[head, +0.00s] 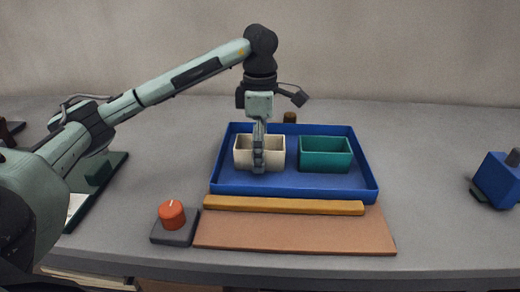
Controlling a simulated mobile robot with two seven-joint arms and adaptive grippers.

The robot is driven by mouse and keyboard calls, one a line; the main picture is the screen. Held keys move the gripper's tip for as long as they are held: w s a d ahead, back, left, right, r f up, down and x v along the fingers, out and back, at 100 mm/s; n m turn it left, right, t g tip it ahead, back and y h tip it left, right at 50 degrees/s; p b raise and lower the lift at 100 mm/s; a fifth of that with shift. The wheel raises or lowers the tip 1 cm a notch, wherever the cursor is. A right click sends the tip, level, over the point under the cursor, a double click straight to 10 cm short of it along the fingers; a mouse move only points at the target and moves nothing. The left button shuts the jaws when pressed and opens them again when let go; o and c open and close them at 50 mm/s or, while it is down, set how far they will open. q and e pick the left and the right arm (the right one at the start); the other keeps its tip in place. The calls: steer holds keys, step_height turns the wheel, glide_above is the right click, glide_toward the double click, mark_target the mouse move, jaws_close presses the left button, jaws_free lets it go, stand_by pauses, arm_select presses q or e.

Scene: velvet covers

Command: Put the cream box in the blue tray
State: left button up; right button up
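The cream box (243,153) is an open-topped container at the left part of the blue tray (222,178). It looks upright and within the tray's walls; whether its base touches the tray floor is not clear. My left gripper (259,160) points straight down at the middle of the cream box, with a finger in front of its near wall. The fingers are seen edge-on, so their opening and any hold on the box cannot be told. A green open box (325,160) sits in the tray to the right of the cream box. My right gripper is not in view.
A wooden bar (283,205) lies on a brown board (295,232) in front of the tray. An orange-red knob (172,213) on a grey base stands at the front left. A dark brown object (289,118) is behind the tray. A blue block (497,180) is far right.

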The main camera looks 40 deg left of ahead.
arm_select(q)
step_height(320, 180, up, 12)
steer(key=p, duration=0.2)
steer(key=shift+r+p, duration=0.15)
steer(key=shift+p, duration=0.25)
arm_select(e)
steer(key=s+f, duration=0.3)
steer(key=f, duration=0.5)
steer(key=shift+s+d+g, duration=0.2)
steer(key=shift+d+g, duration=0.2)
arm_select(q)
steer(key=shift+c, duration=0.3)
